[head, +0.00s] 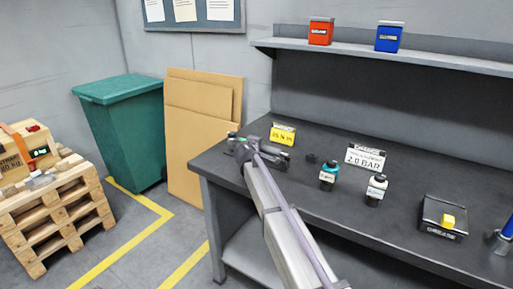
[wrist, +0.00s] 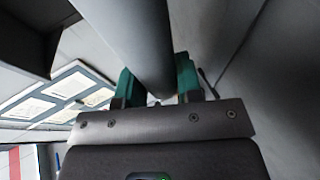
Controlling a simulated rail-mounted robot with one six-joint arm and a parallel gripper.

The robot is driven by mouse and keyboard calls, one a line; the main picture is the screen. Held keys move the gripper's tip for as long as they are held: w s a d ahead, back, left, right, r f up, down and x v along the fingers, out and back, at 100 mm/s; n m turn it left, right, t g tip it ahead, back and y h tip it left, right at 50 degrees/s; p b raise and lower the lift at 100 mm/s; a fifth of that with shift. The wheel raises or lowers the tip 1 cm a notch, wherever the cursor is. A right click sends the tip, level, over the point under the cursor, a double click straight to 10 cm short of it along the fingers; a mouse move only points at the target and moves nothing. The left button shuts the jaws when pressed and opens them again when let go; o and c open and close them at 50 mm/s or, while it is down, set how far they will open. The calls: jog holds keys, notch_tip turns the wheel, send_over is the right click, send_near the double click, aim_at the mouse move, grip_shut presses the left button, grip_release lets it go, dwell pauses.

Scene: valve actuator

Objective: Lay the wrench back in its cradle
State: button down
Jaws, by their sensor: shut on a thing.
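My gripper (head: 243,147) is at the left end of the dark workbench, above its surface, small and partly hidden by my own arm. In the wrist view its two green-padded fingers (wrist: 158,88) are closed on a thick grey bar, which I take to be the wrench (wrist: 130,40). The bar runs up and out of the frame; its far end is not visible. In the head view I cannot clearly separate the wrench from my arm. A yellow sign (head: 283,134) stands just behind and right of the gripper. I cannot make out the cradle for certain.
A shelf (head: 450,58) runs above. A green bin (head: 125,135) and cardboard (head: 190,140) stand left.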

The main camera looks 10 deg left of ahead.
jog(key=shift+f+b, duration=1.1)
jog(key=shift+f, duration=0.05)
jog(key=c, duration=0.7)
grip_release()
jog(key=shift+s+r, duration=0.1)
jog(key=p+v, duration=0.4)
jog(key=v, duration=0.6)
jog(key=shift+d+r, duration=0.1)
jog(key=shift+r, duration=0.05)
jog(key=shift+s, duration=0.35)
